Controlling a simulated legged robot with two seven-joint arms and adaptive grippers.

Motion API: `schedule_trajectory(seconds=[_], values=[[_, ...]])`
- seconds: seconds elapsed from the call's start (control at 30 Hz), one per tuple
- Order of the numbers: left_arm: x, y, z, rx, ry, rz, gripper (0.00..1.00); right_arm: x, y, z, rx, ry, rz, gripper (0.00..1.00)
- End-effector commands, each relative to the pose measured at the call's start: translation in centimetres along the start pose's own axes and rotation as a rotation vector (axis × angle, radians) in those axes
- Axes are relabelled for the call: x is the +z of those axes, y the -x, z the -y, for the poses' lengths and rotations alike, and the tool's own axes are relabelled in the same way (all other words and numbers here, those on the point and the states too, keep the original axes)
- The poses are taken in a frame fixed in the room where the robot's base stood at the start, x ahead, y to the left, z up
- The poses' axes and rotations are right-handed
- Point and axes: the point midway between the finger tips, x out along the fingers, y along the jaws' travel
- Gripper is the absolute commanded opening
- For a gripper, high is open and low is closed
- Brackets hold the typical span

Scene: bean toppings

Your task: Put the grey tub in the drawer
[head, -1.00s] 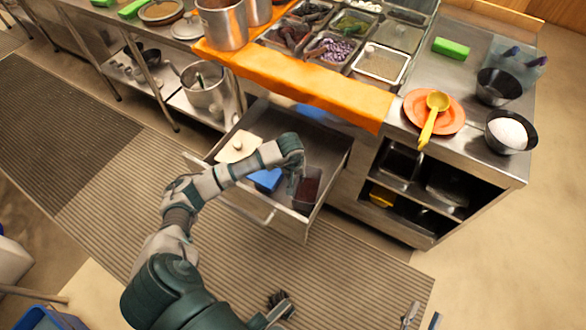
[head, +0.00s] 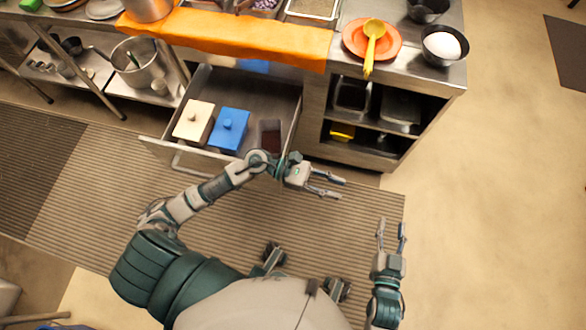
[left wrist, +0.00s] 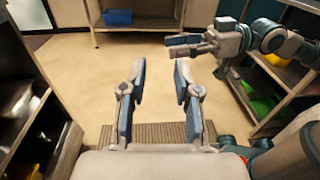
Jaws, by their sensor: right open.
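The grey tub (head: 270,136), with dark reddish contents, stands inside the open drawer (head: 170,154) at its right end. It is beside a blue lidded box (head: 229,129) and a cream lidded box (head: 193,121). My left gripper (head: 338,187) is open and empty, outside the drawer to the right and in front of the cabinet. In the left wrist view its two fingers (left wrist: 160,75) are apart with only floor between them. My right gripper (head: 392,224) is open and empty over the floor further right. My left forearm passes close to the drawer's front near the tub.
The counter above holds an orange cloth (head: 220,38), an orange plate (head: 352,38) with a yellow ladle (head: 373,40), and a bowl of white contents (head: 444,45). Open shelves (head: 365,120) are right of the drawer.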

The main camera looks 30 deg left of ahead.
Motion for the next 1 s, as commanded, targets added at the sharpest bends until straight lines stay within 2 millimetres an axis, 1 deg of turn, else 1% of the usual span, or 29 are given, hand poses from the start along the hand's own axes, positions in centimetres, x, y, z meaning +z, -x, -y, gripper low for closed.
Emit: schedule_trajectory(seconds=[0.03, 0.07, 0.1, 0.13, 0.17, 0.2, 0.27, 0.3, 0.4, 0.47, 0.5, 0.6, 1.0], values=[[3.4, -0.5, 0.8, 0.078, 0.336, 0.258, 0.31, 0.0, 0.0, 0.0, 0.0, 0.0, -0.001, 0.43], [5.1, 0.0, 0.4, 0.118, 0.554, 0.41, 0.31, -0.1, 0.0, 0.0, 0.0, 0.0, -0.001, 0.43], [6.4, 1.3, -0.4, 0.16, 0.846, 0.604, 0.31, -0.1, 0.0, 0.0, 0.0, 0.0, -0.001, 0.43], [6.7, 2.5, -1.2, 0.182, 1.064, 0.745, 0.31, -0.1, 0.0, 0.0, 0.0, -0.001, -0.001, 0.43], [6.4, 3.9, -1.9, 0.198, 1.274, 0.88, 0.31, -0.1, 0.0, 0.0, 0.0, -0.001, -0.002, 0.43], [5.3, 5.6, -2.6, 0.209, 1.54, 1.05, 0.31, -0.1, 0.0, 0.0, 0.0, -0.001, -0.002, 0.43], [2.8, 7.7, -2.9, 0.206, 1.893, 1.279, 0.31, -0.1, 0.0, 0.1, 0.0, -0.002, -0.002, 0.43], [1.0, 8.7, -2.7, 0.195, 2.091, 1.412, 0.31, -0.1, 0.0, 0.1, 0.0, -0.002, -0.002, 0.43], [-2.8, 9.8, -1.3, 0.159, 2.454, 1.662, 0.31, -0.1, 0.0, 0.0, 0.0, -0.002, -0.002, 0.43], [-4.2, 10.0, -0.5, 0.137, 2.586, 1.755, 0.31, -0.1, 0.0, 0.0, 0.0, -0.002, -0.002, 0.43], [-4.8, 10.1, -0.1, -0.122, -2.55, -1.732, 0.31, -0.1, 0.0, 0.0, 0.0, -0.002, -0.002, 0.43], [-5.4, 10.1, 0.3, -0.103, -2.49, -1.693, 0.31, -0.1, 0.0, 0.0, 0.0, -0.002, -0.002, 0.43], [-5.4, 10.0, 0.2, -0.105, -2.496, -1.693, 0.31, -0.1, 0.0, -0.1, 0.001, 0.001, -0.002, 0.43]])
